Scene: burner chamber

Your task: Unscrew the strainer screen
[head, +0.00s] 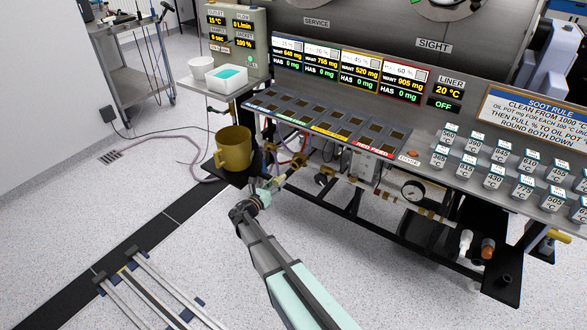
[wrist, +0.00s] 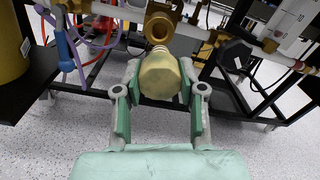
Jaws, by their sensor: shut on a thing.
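My gripper (wrist: 160,82) is shut on the brass hexagonal cap of the strainer screen (wrist: 160,76), one finger on each side. The cap faces me in the wrist view, and a narrow, pale, ridged neck shows just behind it. Beyond the neck is the brass strainer body (wrist: 160,24) on the pipe, with a round opening in view. I cannot tell whether the neck still touches the body. In the head view my gripper (head: 268,186) reaches in below the bench's left end, by the brass fittings (head: 290,166); the cap is hard to make out there.
A brass pot (head: 235,148) stands on a black shelf left of my gripper. The black bench frame (head: 350,205) is to the right. The floor in front is open apart from rails (head: 150,290).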

